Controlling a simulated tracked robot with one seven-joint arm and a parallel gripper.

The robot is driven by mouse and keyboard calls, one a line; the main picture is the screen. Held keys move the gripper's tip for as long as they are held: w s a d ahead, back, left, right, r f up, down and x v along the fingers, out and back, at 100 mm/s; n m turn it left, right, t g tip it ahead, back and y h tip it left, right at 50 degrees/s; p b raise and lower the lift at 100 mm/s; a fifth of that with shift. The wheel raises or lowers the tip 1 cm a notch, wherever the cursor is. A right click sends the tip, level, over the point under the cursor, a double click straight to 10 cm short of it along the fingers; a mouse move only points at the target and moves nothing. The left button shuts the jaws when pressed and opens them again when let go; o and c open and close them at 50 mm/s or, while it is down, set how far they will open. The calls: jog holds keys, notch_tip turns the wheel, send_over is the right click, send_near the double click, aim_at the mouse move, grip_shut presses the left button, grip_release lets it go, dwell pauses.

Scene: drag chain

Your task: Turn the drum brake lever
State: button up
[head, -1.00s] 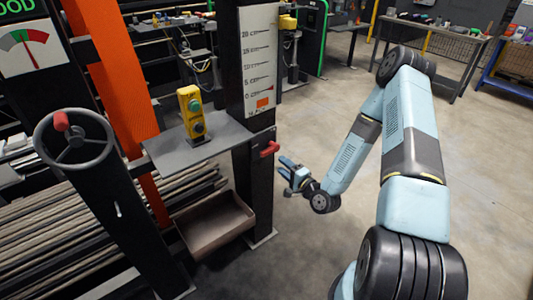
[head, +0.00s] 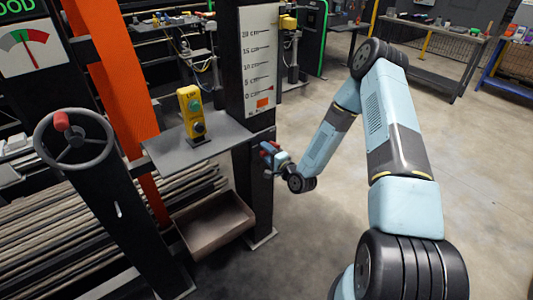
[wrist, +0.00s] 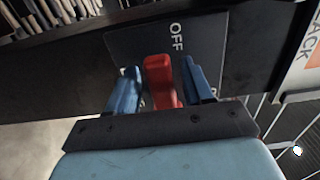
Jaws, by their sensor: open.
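The red drum brake lever (wrist: 159,80) sticks out from a dark plate (wrist: 215,45) marked OFF on the black post. In the wrist view it lies between the two blue fingers of my gripper (wrist: 162,92), with a narrow gap showing toward each finger. My gripper is open around the lever. In the head view my gripper (head: 272,157) is at the post's right side, and it hides most of the lever, with a bit of red (head: 267,147) showing.
A grey shelf (head: 165,152) with a yellow button box (head: 191,113) stands left of the post. A handwheel (head: 75,140) is at far left, and a brown bin (head: 215,225) hangs below the shelf. The floor (head: 320,240) right of the post is clear.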

grip_shut()
dwell(0.3)
jog(key=shift+f, duration=0.1)
